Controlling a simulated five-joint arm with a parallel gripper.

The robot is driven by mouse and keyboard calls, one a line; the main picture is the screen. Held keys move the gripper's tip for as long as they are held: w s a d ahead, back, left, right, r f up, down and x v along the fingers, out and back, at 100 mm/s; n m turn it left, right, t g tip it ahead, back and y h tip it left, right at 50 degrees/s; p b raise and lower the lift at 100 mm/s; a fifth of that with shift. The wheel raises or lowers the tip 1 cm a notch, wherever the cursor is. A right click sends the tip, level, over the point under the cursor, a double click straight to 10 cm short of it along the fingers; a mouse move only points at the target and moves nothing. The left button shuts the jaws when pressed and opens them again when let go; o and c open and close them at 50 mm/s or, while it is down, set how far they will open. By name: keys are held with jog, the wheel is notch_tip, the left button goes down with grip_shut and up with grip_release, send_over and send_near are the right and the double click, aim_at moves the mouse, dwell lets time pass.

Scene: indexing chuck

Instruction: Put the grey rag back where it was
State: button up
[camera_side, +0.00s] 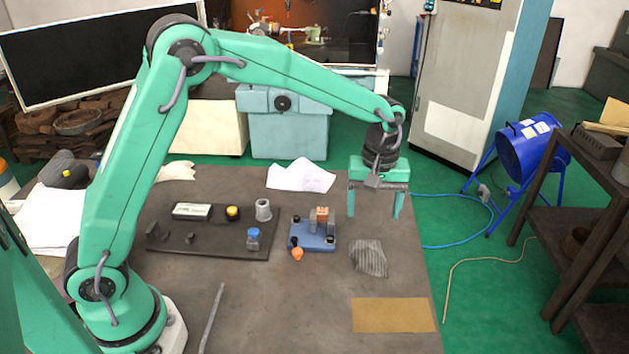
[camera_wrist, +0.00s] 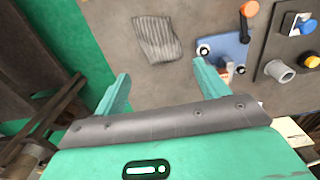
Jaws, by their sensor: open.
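The grey rag (camera_side: 369,258) lies crumpled and striped on the brown table, right of the blue fixture and behind a flat tan rectangle (camera_side: 394,315). It also shows in the wrist view (camera_wrist: 157,38), just beyond the fingertips. My gripper (camera_side: 375,209) is open and empty, with its fingers pointing down. It hangs above the table near the right edge, apart from the rag. In the wrist view my gripper (camera_wrist: 162,72) has its two fingers spread wide, with nothing between them.
A blue fixture (camera_side: 322,243) with an orange-knobbed lever stands left of the rag. Further left a dark plate (camera_side: 175,240) carries several parts. A white cloth (camera_side: 300,176) lies at the back. A grey rod (camera_side: 211,318) lies in front. Bare table surrounds the rag.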

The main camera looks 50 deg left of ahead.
jog(key=s+a+r+m+t, duration=0.35)
jog(key=s+a+r, duration=0.35)
jog(key=s+r, duration=0.45)
jog(key=s+a+m+t, duration=0.1)
jog(key=s+a+m, duration=0.1)
jog(key=s, duration=0.5)
jog(key=s+a+m+t, duration=0.1)
jog(key=s+a+m, duration=0.1)
jog(key=s, duration=0.5)
jog(key=shift+s+a+r+m, duration=0.2)
jog(key=shift+a+r+m, duration=0.15)
jog(key=shift+m, duration=0.4)
